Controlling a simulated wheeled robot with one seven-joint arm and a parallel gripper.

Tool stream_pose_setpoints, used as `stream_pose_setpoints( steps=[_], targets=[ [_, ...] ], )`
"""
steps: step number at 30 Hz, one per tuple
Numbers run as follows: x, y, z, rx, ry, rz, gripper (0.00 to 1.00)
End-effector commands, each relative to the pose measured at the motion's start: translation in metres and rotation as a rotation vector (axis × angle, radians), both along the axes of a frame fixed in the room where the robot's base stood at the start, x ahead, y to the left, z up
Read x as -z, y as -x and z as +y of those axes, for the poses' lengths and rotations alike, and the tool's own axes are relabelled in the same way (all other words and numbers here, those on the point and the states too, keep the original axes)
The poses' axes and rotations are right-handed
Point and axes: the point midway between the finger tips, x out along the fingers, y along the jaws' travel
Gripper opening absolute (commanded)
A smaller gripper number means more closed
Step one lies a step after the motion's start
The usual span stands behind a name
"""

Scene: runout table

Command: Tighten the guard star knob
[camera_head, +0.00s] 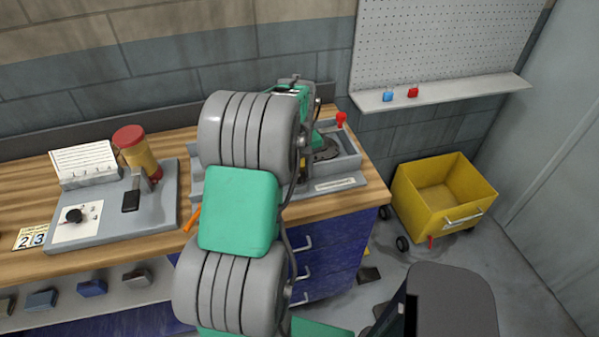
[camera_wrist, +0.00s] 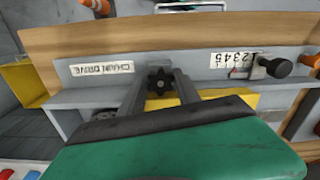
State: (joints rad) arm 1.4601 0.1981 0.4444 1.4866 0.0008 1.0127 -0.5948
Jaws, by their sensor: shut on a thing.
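The black star knob (camera_wrist: 160,83) shows in the wrist view, at the front of a grey unit with a CHAIN DRIVE label (camera_wrist: 100,69). My gripper (camera_wrist: 159,84) has one finger on each side of the knob and is shut on it. The lower part of the knob is partly hidden. A yellow piece (camera_wrist: 238,100) shows beside and behind the fingers. In the head view my arm covers the gripper and the knob; the grey machine tray (camera_head: 340,184) shows to the right of the arm.
A grey panel (camera_head: 165,220) with a black knob and a red-topped yellow cylinder (camera_head: 138,152) stands left of my arm on the wooden bench (camera_head: 20,180). A red knob (camera_head: 341,118) rises at the tray's right. A yellow wheeled cart (camera_head: 440,215) stands on the floor at right.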

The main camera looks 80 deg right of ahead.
Motion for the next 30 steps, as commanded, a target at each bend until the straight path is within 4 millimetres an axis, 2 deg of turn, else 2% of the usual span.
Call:
stream_pose_setpoints(
  steps=[5,11,18,21,30],
  targets=[
    [-0.0003,-0.0001,-0.0001,0.000,0.000,0.000,0.00],
    [0.0017,-0.0005,-0.0001,0.073,0.001,-0.001,0.00],
    [0.0018,-0.0016,0.0003,0.388,0.001,-0.001,0.00],
    [0.0006,-0.0018,0.0004,0.464,0.001,-0.001,0.00],
    [-0.0005,-0.0018,0.0006,0.487,0.001,0.000,0.00]
  ],
)
